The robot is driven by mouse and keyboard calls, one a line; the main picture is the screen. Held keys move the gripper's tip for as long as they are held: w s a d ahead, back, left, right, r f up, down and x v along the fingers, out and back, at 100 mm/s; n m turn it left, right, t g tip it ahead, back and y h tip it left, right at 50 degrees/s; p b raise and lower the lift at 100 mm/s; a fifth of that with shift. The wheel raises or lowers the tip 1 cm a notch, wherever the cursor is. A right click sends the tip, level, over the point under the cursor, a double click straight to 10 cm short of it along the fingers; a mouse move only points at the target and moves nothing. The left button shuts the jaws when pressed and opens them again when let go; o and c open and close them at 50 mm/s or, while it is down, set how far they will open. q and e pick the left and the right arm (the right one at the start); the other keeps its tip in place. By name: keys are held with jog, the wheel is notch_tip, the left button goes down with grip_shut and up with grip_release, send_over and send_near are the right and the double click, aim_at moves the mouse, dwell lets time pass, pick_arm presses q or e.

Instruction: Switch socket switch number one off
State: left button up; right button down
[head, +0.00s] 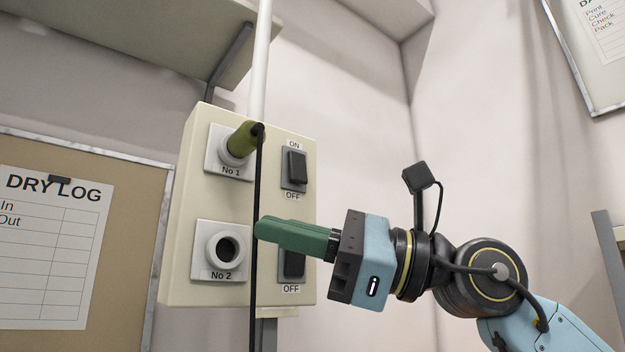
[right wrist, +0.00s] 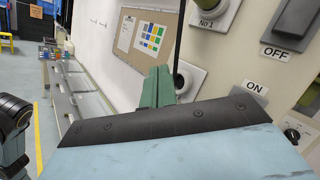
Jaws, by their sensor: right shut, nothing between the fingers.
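A cream socket box (head: 185,270) hangs on the wall. Socket No 1 (head: 216,152) is at its upper left and holds an olive plug (head: 242,138) with a black cable hanging down. Switch number one (head: 297,167), a black rocker between ON and OFF labels, is at upper right; I cannot tell its set position. It also shows at the top right of the right wrist view (right wrist: 297,18). My right gripper (head: 260,229) is shut and empty, its green fingers below switch one and in front of the lower switch (head: 294,264), partly hiding it. My left gripper is out of view.
Socket No 2 (head: 224,250) is empty, left of my fingertips. The black cable (head: 256,200) passes close by the fingertips. A DRY LOG board (head: 130,210) is at left.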

aim_at(300, 175)
jog(key=s+d+r+n+t+h, duration=0.1)
jog(key=s+d+r+t+h, duration=0.1)
jog(key=d+r+t+h, duration=0.9)
notch_tip(300, 175, up, 2)
jog(key=shift+s+r+t+h, duration=0.2)
jog(key=shift+s+t+h, duration=0.1)
jog(key=shift+s+t, duration=0.15)
jog(key=shift+w+a, duration=0.1)
jog(key=p+x, duration=0.3)
jog(key=x, duration=1.1)
